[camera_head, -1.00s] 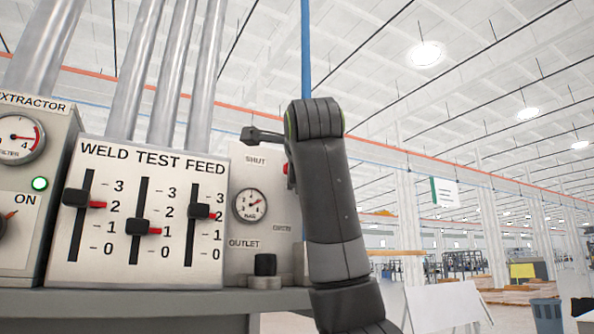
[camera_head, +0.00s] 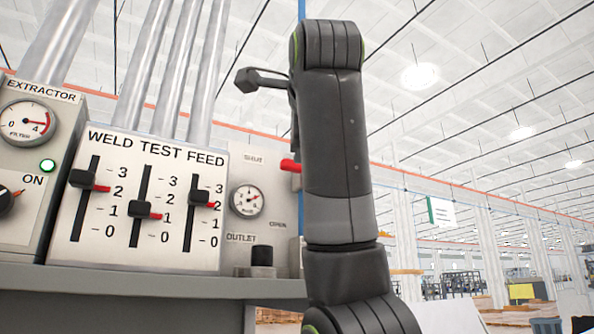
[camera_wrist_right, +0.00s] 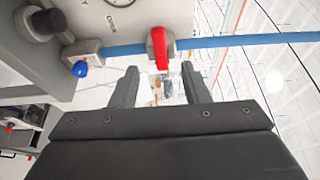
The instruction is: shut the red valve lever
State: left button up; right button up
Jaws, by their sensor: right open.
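The red valve lever (camera_wrist_right: 160,48) sits on a blue pipe (camera_wrist_right: 235,41) in the right wrist view and lies across it in that picture. In the head view only its red end (camera_head: 290,165) shows, beside the panel; my right arm covers the rest. My right gripper (camera_wrist_right: 160,86) is open and empty. Its two fingers point toward the lever, which appears just beyond the gap between their tips; no contact shows. In the head view the fingers are hidden behind my arm. My left gripper is in neither view.
A grey panel (camera_head: 246,170) with a gauge, "SHUT" and "OPEN" labels and a black outlet knob (camera_head: 262,256) stands left of the lever. The weld test feed box (camera_head: 115,250) with black sliders is further left. A blue knob (camera_wrist_right: 80,69) sits near the pipe.

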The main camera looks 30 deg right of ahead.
jog(key=b+v, duration=0.1)
jog(key=v, duration=0.4)
jog(key=shift+s+a, duration=0.15)
jog(key=shift+s, duration=0.2)
